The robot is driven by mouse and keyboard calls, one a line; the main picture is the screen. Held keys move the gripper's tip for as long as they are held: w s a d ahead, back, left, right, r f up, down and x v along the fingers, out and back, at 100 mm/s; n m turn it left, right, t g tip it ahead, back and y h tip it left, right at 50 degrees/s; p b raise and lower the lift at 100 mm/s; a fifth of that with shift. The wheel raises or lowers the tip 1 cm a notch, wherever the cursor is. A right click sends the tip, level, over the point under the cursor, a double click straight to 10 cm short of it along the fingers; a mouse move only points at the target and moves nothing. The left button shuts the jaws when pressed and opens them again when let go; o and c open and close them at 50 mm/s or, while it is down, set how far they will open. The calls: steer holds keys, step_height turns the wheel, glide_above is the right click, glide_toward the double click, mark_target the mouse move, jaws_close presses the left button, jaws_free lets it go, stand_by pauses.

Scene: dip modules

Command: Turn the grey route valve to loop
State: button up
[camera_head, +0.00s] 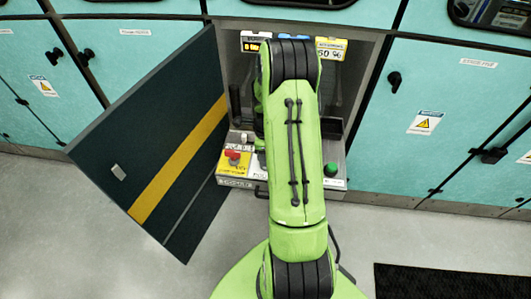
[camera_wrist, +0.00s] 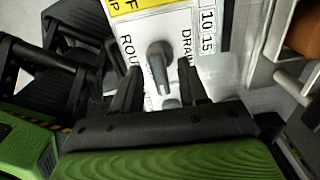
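The grey route valve (camera_wrist: 157,58) shows in the wrist view on a white panel plate. Its lever points down in the picture, towards my gripper. The lettering "ROU", partly hidden, runs left of it and "DRAIN", partly hidden, right of it. No "loop" label can be read. My gripper (camera_wrist: 158,78) is open, with one dark finger on each side of the lever and visible gaps between. I cannot tell whether the fingertips reach down past the lever. In the head view my arm covers the valve and the gripper.
An open dark door (camera_head: 150,140) with a yellow stripe stands left of my arm. A red knob (camera_head: 233,155) sits on the panel left of my arm and a green button (camera_head: 330,169) right of it. Teal cabinets (camera_head: 440,100) flank the bay.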

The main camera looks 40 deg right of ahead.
step_height(320, 180, up, 16)
steer(key=p, duration=0.4)
steer(key=shift+f, duration=0.15)
